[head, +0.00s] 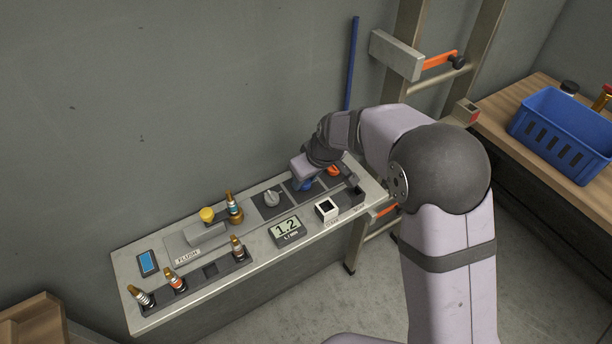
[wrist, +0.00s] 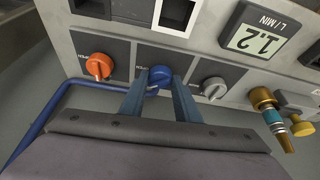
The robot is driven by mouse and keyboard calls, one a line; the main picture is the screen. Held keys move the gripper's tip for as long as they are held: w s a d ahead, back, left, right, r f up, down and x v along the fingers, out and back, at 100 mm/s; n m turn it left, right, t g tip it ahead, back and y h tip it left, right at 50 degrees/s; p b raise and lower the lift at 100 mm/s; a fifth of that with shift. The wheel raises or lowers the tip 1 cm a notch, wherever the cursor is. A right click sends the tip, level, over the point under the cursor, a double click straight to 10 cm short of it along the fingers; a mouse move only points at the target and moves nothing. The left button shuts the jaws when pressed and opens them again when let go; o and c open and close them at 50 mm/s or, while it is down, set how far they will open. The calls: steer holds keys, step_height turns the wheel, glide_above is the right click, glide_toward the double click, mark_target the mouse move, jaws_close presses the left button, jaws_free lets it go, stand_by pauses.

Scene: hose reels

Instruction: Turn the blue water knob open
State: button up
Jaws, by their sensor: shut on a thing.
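The blue water knob (wrist: 160,75) sits on a dark square plate between an orange knob (wrist: 99,66) and a grey knob (wrist: 213,88). My gripper (wrist: 158,88) is shut on the blue knob, with one finger on either side of it in the wrist view. In the head view my gripper (head: 303,172) comes down on the panel from the right, and only a bit of the blue knob (head: 305,185) shows below it. The knob's pointer and markings are partly hidden by the fingers.
The display (head: 287,229) reads 1.2 L/MIN. Several brass nozzles, one of them here (head: 234,207), stand on the panel to the left. A white-rimmed square socket (head: 327,208) lies in front of the knobs. A blue basket (head: 562,130) stands on a wooden bench at right.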

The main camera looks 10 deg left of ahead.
steer(key=m+t+h+p, duration=0.1)
steer(key=m, duration=0.2)
steer(key=shift+s+a+m, duration=0.1)
steer(key=shift+a+m, duration=0.05)
steer(key=shift+m, duration=0.15)
steer(key=shift+a+f+m+t+h+b, duration=0.1)
steer(key=shift+m+t+h+b, duration=0.25)
steer(key=shift+m+b, duration=0.5)
steer(key=shift+m+h+b, duration=0.35)
steer(key=shift+m+b, duration=0.3)
steer(key=shift+m, duration=0.4)
steer(key=o, duration=1)
steer(key=shift+o, duration=0.2)
steer(key=b+v, duration=0.2)
steer(key=v, duration=0.5)
steer(key=shift+r, duration=0.3)
